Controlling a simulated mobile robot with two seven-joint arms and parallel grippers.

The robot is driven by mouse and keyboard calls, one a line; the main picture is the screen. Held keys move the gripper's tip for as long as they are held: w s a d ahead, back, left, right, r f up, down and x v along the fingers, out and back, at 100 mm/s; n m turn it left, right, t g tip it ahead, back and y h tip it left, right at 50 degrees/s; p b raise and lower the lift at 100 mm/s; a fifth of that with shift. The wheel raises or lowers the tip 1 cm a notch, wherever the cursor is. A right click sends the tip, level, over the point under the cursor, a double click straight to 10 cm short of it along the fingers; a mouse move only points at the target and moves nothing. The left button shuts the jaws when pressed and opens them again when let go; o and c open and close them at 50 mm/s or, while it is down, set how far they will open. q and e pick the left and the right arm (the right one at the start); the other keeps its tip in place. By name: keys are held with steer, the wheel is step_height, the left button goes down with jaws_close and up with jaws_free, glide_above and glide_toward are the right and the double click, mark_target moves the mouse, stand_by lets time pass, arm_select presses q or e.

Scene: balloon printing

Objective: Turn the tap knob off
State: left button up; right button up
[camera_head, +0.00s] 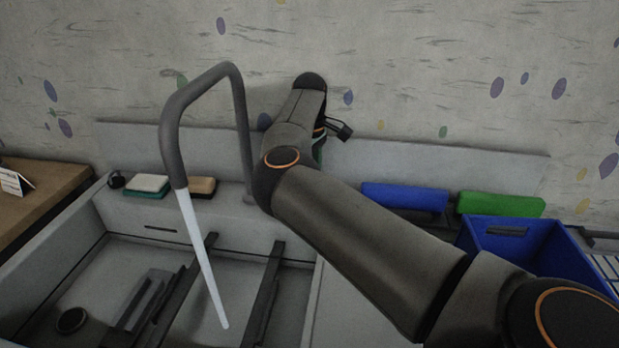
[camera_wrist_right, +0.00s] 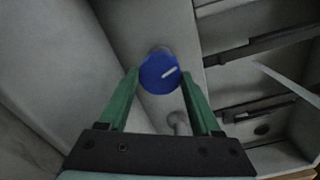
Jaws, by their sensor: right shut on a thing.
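The blue round tap knob (camera_wrist_right: 160,73) with a white mark line shows in the right wrist view, between the green fingers of my right gripper (camera_wrist_right: 159,80). The gripper is shut on the knob. In the head view my right arm hides the knob and most of the gripper. The grey bent tap (camera_head: 176,120) rises over the sink (camera_head: 110,265). A whitish water stream (camera_head: 205,262) runs from its spout down into the basin. The stream also shows in the right wrist view (camera_wrist_right: 284,80). My left gripper is not in view.
Two sponges, one white and green (camera_head: 148,184) and one brown (camera_head: 202,186), lie on the sink's back ledge. A blue item (camera_head: 405,197) and a green item (camera_head: 500,205) lie right of my arm, near a blue crate (camera_head: 525,243). A wooden surface (camera_head: 45,205) is at left.

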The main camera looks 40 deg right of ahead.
steer(key=shift+m, duration=2.1)
steer(key=o, duration=1.4)
steer(key=shift+c, duration=0.2)
step_height(320, 180, up, 13)
steer(key=shift+f+p, duration=0.15)
steer(key=shift+p, duration=0.2)
steer(key=shift+s+f, duration=0.1)
steer(key=shift+f, duration=0.05)
